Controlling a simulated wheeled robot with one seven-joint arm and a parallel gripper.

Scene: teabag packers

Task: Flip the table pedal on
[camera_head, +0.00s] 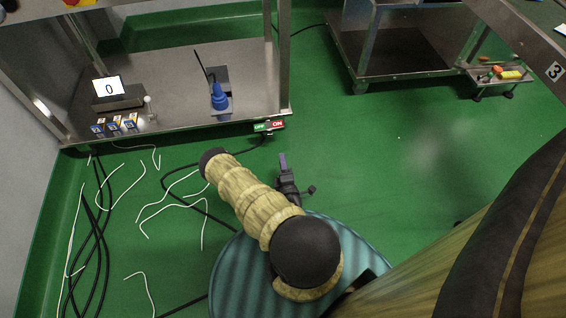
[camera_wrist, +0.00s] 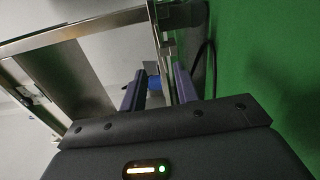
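The table pedal (camera_head: 269,126) sits low at the front right corner of the steel table, with a green OFF side on the left and a red ON side on the right. A small dark part stands between the two labels; its exact position is too small to tell. My gripper (camera_head: 285,163) is below the pedal in the head view, apart from it. In the wrist view, the two fingers of my gripper (camera_wrist: 158,88) are spread with a gap between them and nothing held. I cannot make out the pedal in the wrist view.
The steel table (camera_head: 190,118) holds a blue bottle (camera_head: 220,97), a display (camera_head: 109,86) reading 0 and several small boxes. Loose cables (camera_head: 103,215) lie on the green floor at left. A second steel frame (camera_head: 385,85) and small trolley (camera_head: 497,75) stand at right. Floor between is clear.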

